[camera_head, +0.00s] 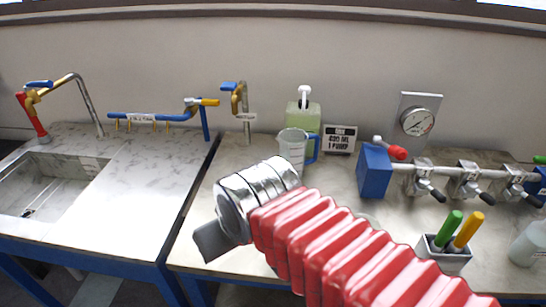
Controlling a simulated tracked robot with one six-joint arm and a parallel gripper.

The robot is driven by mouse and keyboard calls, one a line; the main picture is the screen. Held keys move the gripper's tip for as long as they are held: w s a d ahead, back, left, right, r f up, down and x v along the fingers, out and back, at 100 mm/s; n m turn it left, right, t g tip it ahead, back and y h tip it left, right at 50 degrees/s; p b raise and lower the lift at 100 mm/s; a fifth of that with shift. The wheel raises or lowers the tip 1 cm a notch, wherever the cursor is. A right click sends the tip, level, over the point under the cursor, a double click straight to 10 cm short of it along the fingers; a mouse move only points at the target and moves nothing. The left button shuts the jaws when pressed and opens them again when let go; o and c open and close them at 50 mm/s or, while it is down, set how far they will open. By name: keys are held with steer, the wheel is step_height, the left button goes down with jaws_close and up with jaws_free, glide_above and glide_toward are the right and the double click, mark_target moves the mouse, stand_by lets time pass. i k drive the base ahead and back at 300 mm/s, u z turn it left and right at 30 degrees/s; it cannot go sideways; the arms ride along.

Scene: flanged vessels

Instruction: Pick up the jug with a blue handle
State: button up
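A clear jug (291,149) with a blue handle on its right side stands upright on the right-hand worktop, near the back. It is in front of a green pump bottle (305,116). My arm, with a red ribbed sleeve and a silver wrist, reaches in from the lower right. Its wrist covers the worktop just in front of the jug and may hide the jug's base. My gripper (212,241) shows only as a dark grey piece at the lower left of the wrist, over the worktop's left front edge. Its fingers cannot be made out, and it is apart from the jug.
A sign (340,139) stands right of the jug. A blue box (374,172) with a valve pipe is further right. A cup (443,255) holds green and yellow handles at front right. A tap (240,105) stands behind left. A sink (60,180) is far left.

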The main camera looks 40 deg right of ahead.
mark_target(292, 142)
steer(key=u, duration=1.15)
steer(key=k, duration=1.5)
steer(key=z, duration=0.35)
steer(key=i, duration=1)
steer(key=z, duration=0.1)
